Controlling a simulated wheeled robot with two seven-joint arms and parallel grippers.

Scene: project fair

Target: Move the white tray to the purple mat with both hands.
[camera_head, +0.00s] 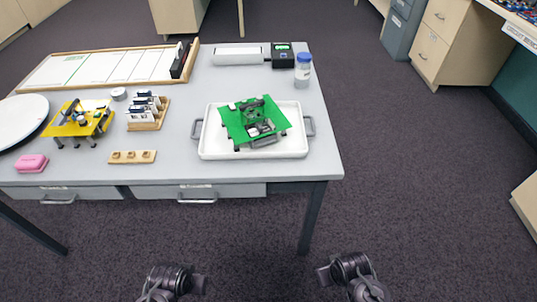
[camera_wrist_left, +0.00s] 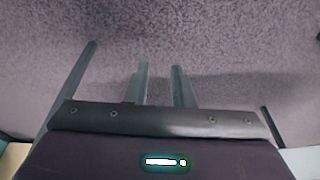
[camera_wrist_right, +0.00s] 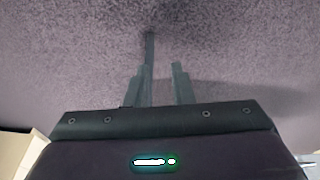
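The white tray (camera_head: 210,148) lies on the right part of the grey table, with a grey handle at its left end (camera_head: 197,129) and another at its right end (camera_head: 310,126). A green board (camera_head: 234,122) on legs, with dark parts on it, stands in the tray. No purple mat shows in any view. My left gripper (camera_head: 199,284) and right gripper (camera_head: 323,275) are in front of the table's near edge, apart from the tray. The wrist views show the left fingers (camera_wrist_left: 161,84) and right fingers (camera_wrist_right: 159,84) apart, with nothing between them.
The table (camera_head: 190,170) also holds a yellow board (camera_head: 72,125), a wooden rack (camera_head: 147,122), a pink block (camera_head: 31,163), a blue-capped bottle (camera_head: 302,72) behind the tray, a black box (camera_head: 282,56) and a whiteboard (camera_head: 95,70). Carpet is clear right of the table.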

